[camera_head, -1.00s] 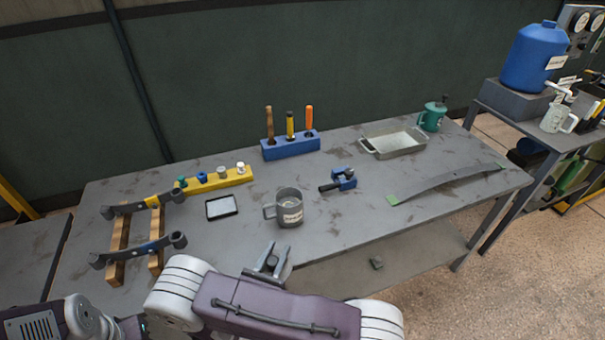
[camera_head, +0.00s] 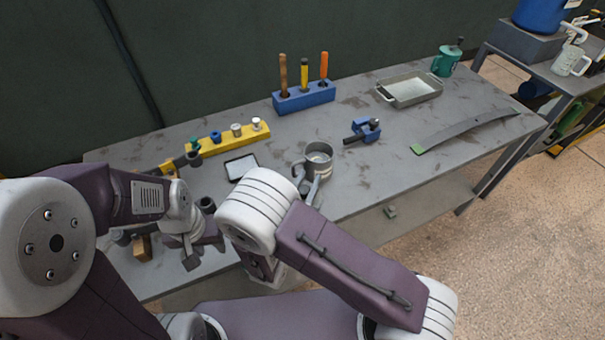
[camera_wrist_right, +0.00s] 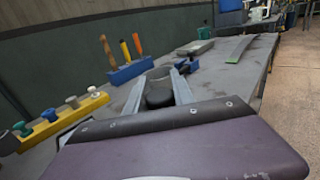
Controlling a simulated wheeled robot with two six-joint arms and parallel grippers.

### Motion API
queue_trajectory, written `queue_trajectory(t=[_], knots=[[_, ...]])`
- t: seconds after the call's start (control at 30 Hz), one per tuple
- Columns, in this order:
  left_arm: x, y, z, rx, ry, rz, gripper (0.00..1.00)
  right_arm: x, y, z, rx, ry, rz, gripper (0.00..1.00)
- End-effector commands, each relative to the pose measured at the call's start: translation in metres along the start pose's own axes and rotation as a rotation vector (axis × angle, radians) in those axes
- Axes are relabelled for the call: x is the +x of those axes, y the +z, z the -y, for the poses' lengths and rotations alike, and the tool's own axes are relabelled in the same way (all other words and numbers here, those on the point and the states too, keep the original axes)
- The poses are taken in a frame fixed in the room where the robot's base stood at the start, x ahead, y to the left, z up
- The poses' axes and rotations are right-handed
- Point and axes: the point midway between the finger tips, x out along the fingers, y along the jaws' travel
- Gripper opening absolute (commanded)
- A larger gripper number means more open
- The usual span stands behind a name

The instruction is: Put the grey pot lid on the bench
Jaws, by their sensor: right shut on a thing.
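No grey pot lid shows plainly in either view. A grey mug-like pot (camera_head: 319,160) stands upright on the bench (camera_head: 345,195), its handle to the left. My right gripper (camera_head: 308,186) is just in front of this pot. In the right wrist view a dark round thing (camera_wrist_right: 158,97) sits between its fingers, with the pot (camera_wrist_right: 160,74) behind it. The gripper is shut on this dark thing; I cannot tell whether it is the lid. My left gripper (camera_head: 191,258) hangs over the bench's front left; whether it is open is unclear.
A yellow block (camera_head: 228,138) with several knobs, a framed tablet (camera_head: 241,167), a blue tool holder (camera_head: 305,97), a blue clamp (camera_head: 367,130), a grey tray (camera_head: 409,91), a green can (camera_head: 446,61) and a curved strip (camera_head: 465,131) are on the bench. Bare bench lies around the clamp.

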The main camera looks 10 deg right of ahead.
Motion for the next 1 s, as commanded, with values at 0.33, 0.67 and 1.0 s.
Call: queue_trajectory(t=[0.33,0.67,1.0], knots=[[0.006,0.001,0.000,0.000,0.000,0.000,0.36,-0.009,-0.037,-0.061,0.000,-0.001,-0.001,0.00],[0.010,0.001,0.000,0.000,0.000,0.000,0.36,-0.009,-0.075,-0.061,-0.003,-0.001,-0.001,0.00],[0.012,0.001,0.000,0.000,0.000,0.000,0.36,-0.009,-0.080,-0.061,0.000,-0.002,0.000,0.00]])
